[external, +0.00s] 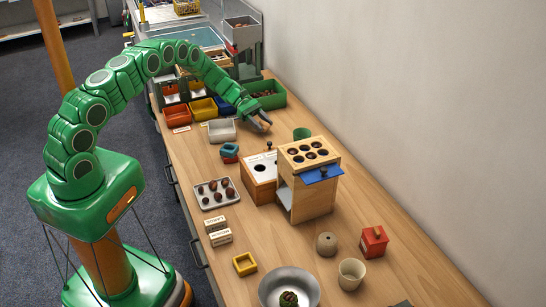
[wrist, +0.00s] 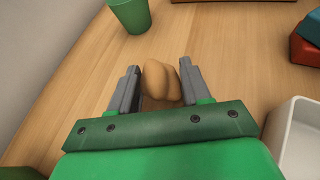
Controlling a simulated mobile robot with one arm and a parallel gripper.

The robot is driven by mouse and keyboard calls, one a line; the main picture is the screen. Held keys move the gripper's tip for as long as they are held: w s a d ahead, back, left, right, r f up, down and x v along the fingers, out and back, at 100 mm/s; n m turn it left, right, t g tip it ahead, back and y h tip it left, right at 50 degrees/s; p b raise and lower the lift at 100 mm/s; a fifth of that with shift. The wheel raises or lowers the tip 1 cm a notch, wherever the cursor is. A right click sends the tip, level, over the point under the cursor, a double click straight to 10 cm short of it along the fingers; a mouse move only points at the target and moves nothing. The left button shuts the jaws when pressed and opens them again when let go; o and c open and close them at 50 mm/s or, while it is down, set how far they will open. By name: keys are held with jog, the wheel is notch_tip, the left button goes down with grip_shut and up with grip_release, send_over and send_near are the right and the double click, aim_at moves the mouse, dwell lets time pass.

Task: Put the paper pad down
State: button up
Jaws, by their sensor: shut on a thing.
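A tan, rounded, lumpy thing, which looks like the paper pad (wrist: 160,82), sits between the two grey fingers of my gripper (wrist: 160,72) in the wrist view. The fingers press on it from both sides. In the external view my gripper (external: 262,124) is low over the wooden worktop (external: 190,150), to the right of a white tray (external: 222,131). The pad is mostly hidden by the fingers there. I cannot tell whether its underside touches the worktop.
A wooden box with holes (external: 310,190) stands nearer the camera. Blue and red pieces (external: 230,152) lie in front of the white tray. Bare worktop surrounds my gripper.

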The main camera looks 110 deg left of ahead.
jog(key=shift+f, duration=0.9)
jog(key=o, duration=1)
jog(key=shift+f, duration=0.1)
jog(key=shift+s, duration=0.1)
jog(key=v, duration=0.5)
notch_tip(320, 180, up, 7)
